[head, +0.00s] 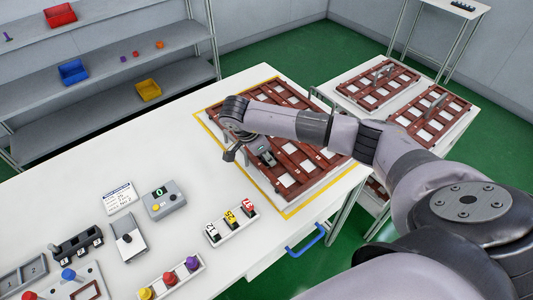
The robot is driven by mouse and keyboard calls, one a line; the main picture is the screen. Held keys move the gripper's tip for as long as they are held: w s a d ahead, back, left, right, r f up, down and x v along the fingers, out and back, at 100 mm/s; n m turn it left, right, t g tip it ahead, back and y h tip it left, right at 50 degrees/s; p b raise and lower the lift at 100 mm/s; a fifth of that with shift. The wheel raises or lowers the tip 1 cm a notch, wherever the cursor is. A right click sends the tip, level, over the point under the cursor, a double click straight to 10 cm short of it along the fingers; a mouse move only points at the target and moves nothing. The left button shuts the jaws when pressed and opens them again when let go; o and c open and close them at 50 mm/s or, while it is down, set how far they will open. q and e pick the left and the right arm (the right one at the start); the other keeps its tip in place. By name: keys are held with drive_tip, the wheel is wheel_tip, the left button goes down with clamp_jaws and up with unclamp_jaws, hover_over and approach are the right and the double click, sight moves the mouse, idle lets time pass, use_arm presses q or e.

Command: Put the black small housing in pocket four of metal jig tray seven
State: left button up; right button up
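A reddish-brown jig tray (314,184) with pale pockets lies inside a yellow outline on the white table. I cannot read a tray number on it. My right arm comes in from the right and crosses over the tray. My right gripper (248,158) hangs at the tray's left edge, pointing down, its dark fingers spread apart. I make out no part between them. My arm and gripper hide some pockets. I cannot pick out the black small housing for certain; a dark holder with numbered slots (76,246) stands at the lower left. My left gripper is not in view.
Two more brown trays with handles (378,85) (432,112) lie on a cart at the right. A numbered tag block (231,223), a button box (164,201) and a rack of coloured knobs (170,278) stand on the table. The table's back left is clear. Shelves (110,50) stand behind.

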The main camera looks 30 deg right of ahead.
drive_tip(key=o, duration=0.4)
drive_tip(key=shift+r, duration=0.1)
drive_tip(key=shift+r, duration=0.2)
drive_tip(key=b+v, duration=0.2)
drive_tip(key=v, duration=0.4)
drive_tip(key=shift+w+a+r, duration=0.1)
drive_tip(key=shift+a+r, duration=0.1)
drive_tip(key=shift+r, duration=0.1)
drive_tip(key=shift+p+v, duration=0.3)
drive_tip(key=shift+v, duration=2.25)
drive_tip(key=shift+s, duration=0.2)
